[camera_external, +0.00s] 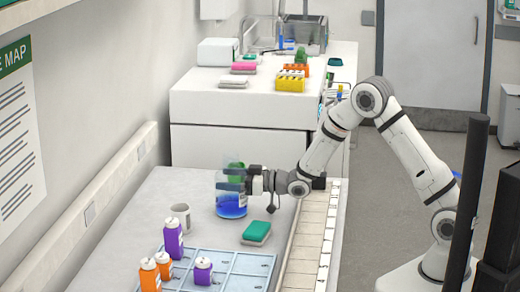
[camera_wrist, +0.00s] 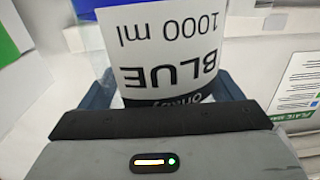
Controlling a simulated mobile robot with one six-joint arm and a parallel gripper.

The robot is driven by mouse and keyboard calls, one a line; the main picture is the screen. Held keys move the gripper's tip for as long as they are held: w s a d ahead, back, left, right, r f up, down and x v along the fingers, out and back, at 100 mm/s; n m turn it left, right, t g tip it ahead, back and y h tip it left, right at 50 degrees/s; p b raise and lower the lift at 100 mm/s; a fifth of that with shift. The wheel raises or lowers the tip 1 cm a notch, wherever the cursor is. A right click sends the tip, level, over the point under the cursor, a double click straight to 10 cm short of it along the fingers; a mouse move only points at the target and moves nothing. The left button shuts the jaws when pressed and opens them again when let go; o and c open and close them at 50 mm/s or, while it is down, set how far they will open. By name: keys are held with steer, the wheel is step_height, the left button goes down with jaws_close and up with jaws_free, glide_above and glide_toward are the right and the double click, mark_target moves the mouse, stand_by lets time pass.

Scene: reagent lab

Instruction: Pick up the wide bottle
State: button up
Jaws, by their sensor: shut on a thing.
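The wide bottle (camera_external: 231,206) is clear with a green cap and blue liquid in its lower part. It stands upright at the near counter, and I cannot tell whether its base touches the surface. My gripper (camera_external: 238,180) comes from the right at its upper part and is shut on it. In the wrist view the bottle's white label (camera_wrist: 175,50) reads "BLUE 1000 ml" upside down. The dark fingers of my gripper (camera_wrist: 165,95) show on both sides of the bottle. The fingertips are partly hidden.
A grey-white mug (camera_external: 181,217) stands left of the bottle. A green sponge (camera_external: 256,232) lies just in front. A light blue tray (camera_external: 240,262) with purple and orange bottles (camera_external: 173,238) is nearer the camera. A white cabinet (camera_external: 240,105) with racks stands behind.

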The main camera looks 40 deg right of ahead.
steer(key=c, duration=0.5)
steer(key=shift+r, duration=0.2)
